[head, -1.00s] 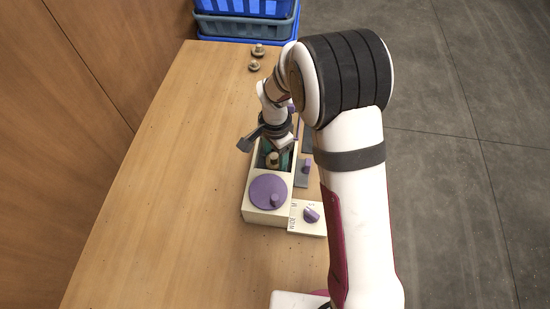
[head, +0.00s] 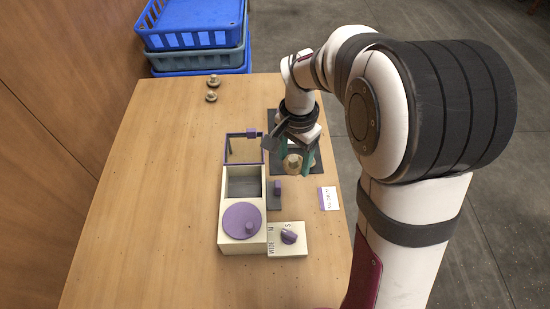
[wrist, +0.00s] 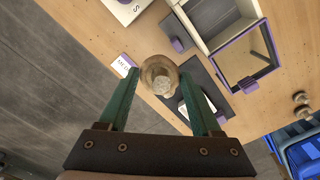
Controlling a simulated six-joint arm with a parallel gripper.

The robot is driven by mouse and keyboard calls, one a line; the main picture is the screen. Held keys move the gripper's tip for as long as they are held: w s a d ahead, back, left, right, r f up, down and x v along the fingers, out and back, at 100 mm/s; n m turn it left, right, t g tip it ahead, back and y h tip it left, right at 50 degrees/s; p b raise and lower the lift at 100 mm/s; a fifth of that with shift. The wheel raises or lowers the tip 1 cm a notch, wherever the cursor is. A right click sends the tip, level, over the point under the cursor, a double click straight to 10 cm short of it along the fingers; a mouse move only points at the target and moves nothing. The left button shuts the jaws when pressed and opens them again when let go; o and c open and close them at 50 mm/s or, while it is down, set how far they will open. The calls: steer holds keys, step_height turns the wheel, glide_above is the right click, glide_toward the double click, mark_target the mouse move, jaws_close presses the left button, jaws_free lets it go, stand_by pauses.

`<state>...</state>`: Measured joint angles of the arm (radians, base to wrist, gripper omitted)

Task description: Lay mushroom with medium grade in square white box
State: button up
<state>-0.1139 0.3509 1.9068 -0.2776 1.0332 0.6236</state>
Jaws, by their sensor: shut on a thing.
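My gripper (head: 296,158) is shut on a pale tan mushroom (head: 293,166) and holds it up at the right side of the table. In the wrist view the mushroom (wrist: 160,76) sits between the tips of the green fingers. Behind the gripper lies a dark mat (head: 317,116). In the wrist view a white edge, perhaps of the square white box (wrist: 184,110), shows on this mat, mostly hidden by the right finger. A white card (head: 328,198) with a purple edge, seemingly marked MEDIUM, lies near the table's right edge.
A cream machine (head: 228,190) with a purple dial (head: 241,220) and an open compartment stands left of the gripper. Two mushrooms (head: 213,80) (head: 211,96) lie at the back. Blue crates (head: 195,40) stand beyond.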

steer(key=w+d+f, duration=0.2)
steer(key=w+d, duration=1)
steer(key=w, duration=0.2)
steer(key=w+a+f, duration=0.2)
steer(key=a, duration=0.1)
steer(key=w+a+f, duration=0.2)
steer(key=a, duration=0.1)
steer(key=w+a+f, duration=0.2)
steer(key=a+f, duration=0.1)
steer(key=shift+f, duration=0.1)
steer(key=shift+a+f, duration=0.15)
steer(key=shift+f, duration=1.95)
steer(key=shift+f, duration=0.1)
steer(key=o, duration=0.6)
